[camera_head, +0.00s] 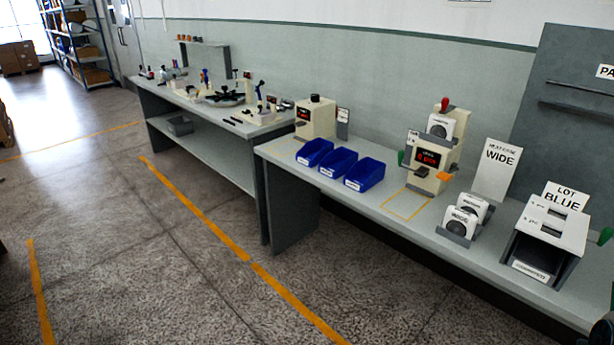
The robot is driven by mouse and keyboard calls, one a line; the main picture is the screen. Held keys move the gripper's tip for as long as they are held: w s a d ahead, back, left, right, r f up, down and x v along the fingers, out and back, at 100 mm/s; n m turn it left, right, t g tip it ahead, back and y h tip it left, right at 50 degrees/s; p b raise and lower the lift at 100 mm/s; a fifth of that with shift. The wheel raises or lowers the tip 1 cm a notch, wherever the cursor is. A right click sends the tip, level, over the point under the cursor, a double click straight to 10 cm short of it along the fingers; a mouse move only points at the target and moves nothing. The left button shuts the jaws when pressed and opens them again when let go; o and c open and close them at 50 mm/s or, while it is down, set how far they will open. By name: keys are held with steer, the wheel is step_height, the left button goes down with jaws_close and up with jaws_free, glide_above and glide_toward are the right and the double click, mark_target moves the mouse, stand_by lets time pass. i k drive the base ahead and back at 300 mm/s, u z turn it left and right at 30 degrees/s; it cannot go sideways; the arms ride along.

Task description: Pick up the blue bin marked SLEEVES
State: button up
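Three blue bins stand in a row on the near workbench: a left one (315,152), a middle one (338,163) and a right one (365,174). Each has a small white label on its front, too small to read, so I cannot tell which is marked SLEEVES. The bins are upright and close together near the bench's front edge. Their contents are not clear.
The near workbench (395,206) also holds a beige machine (315,118), a second machine with a red display (434,152), spools (462,222), a WIDE sign (496,168) and a dark box (541,240) by a LOT BLUE sign (563,198). The floor (160,250) in front is clear.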

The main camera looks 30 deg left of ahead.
mark_target(313, 152)
steer(key=u, duration=0.75)
steer(key=k, duration=1.05)
steer(key=u, duration=1.4)
steer(key=i, duration=1.7)
steer(key=z, duration=1)
steer(key=i, duration=0.6)
steer(key=z, duration=0.6)
